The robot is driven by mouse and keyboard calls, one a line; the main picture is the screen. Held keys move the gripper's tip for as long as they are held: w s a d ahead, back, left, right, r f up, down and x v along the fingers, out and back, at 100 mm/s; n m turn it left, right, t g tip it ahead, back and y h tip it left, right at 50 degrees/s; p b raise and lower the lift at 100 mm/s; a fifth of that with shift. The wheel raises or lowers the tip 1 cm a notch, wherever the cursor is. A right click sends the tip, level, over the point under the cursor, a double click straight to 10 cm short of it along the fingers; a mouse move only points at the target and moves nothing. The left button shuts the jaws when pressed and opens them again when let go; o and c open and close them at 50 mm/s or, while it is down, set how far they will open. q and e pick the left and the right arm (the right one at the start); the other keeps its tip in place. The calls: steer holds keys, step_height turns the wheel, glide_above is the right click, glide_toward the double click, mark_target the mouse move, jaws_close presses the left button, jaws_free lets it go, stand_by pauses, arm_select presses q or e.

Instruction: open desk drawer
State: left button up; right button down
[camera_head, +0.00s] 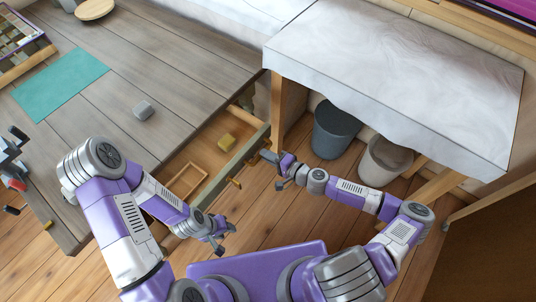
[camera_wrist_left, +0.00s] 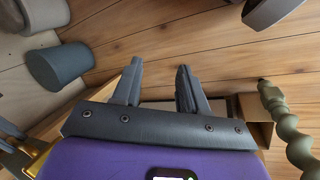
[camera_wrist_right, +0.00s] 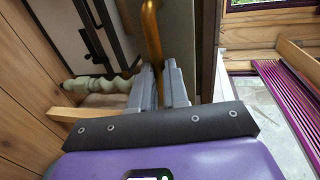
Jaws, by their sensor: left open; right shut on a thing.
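The desk drawer (camera_head: 228,135) is pulled out from the wooden desk (camera_head: 105,85), and its inside shows from above. Its grey-green front has brass handle parts (camera_head: 236,183). My right gripper (camera_head: 270,168) is at the far end of the drawer front. In the right wrist view, my right gripper (camera_wrist_right: 162,70) is shut on a curved brass handle (camera_wrist_right: 152,35). My left gripper (camera_head: 222,238) is open and empty, lower down in front of the desk. In the left wrist view, its fingers (camera_wrist_left: 158,72) are apart with nothing between them.
A grey cube (camera_head: 143,109) and a teal mat (camera_head: 60,84) are on the desk. Two bins, one dark (camera_head: 336,130) and one pale (camera_head: 383,160), stand under the marble-topped counter (camera_head: 400,65).

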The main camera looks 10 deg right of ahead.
steer(key=c, duration=1.1)
jaws_free()
steer(key=p+v, duration=0.1)
steer(key=v, duration=0.6)
steer(key=shift+s+d, duration=0.2)
